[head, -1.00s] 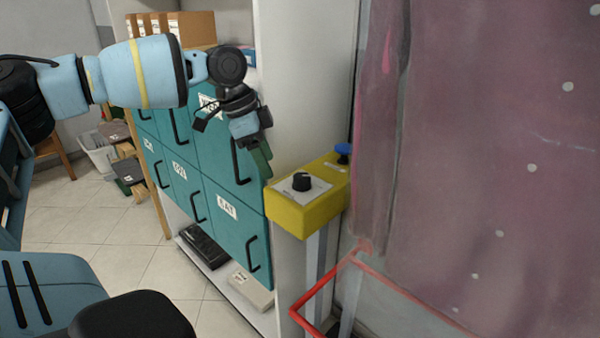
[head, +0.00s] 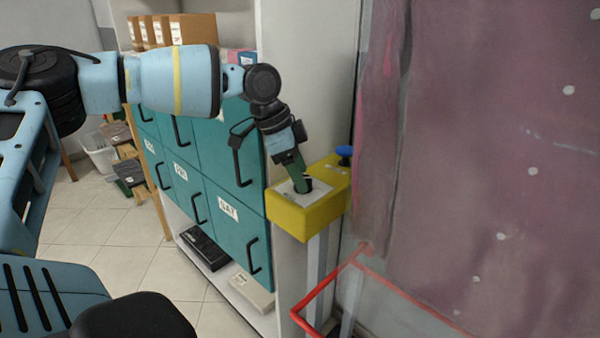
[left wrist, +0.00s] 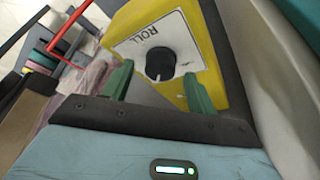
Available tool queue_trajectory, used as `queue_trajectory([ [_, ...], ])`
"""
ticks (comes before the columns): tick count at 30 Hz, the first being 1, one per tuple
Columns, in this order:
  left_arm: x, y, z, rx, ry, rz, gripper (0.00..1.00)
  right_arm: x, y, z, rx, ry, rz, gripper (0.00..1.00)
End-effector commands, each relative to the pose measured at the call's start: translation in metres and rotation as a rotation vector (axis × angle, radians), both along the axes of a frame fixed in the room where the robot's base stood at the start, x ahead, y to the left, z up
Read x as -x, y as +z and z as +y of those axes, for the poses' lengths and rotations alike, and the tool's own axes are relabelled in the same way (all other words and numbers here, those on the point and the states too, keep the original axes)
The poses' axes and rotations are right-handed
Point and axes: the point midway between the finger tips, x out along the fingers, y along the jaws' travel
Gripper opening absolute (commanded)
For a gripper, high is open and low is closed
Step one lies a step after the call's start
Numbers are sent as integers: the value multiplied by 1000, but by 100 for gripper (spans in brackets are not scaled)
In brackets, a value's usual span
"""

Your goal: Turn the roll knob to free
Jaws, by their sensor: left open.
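The roll knob (left wrist: 160,63) is black and round with a pale pointer mark, set on a white plate (left wrist: 190,40) lettered ROLL on a yellow box (left wrist: 133,16). In the left wrist view it lies between the two green fingers of my left gripper (left wrist: 158,88), which is open. The fingers stand on either side with a gap to the knob. In the head view my left gripper (head: 300,181) comes down over the box (head: 305,215) and partly hides the knob (head: 308,183). My right gripper is not in view.
A blue button (head: 345,152) stands at the box's back end. Teal lockers (head: 215,165) with black handles are left of the box. A red rail (head: 325,290) runs below it, and a mauve curtain (head: 480,150) hangs at right.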

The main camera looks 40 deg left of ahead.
Motion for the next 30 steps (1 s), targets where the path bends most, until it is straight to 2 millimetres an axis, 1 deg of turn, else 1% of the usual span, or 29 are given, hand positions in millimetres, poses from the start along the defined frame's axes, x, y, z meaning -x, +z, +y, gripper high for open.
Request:
queue_trajectory([
  [4, -2, -7, -3, -1, -1, 0, 58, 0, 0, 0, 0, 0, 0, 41],
  [12, -2, -8, -3, 0, 0, 0, 58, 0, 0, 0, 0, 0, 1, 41],
  [22, -2, -8, -3, 1, 0, -1, 15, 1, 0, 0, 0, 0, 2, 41],
  [23, -2, -8, -3, 1, 0, -1, 14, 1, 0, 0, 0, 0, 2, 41],
  [30, -2, -8, -3, 1, 26, -1, 14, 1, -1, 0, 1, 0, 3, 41],
])
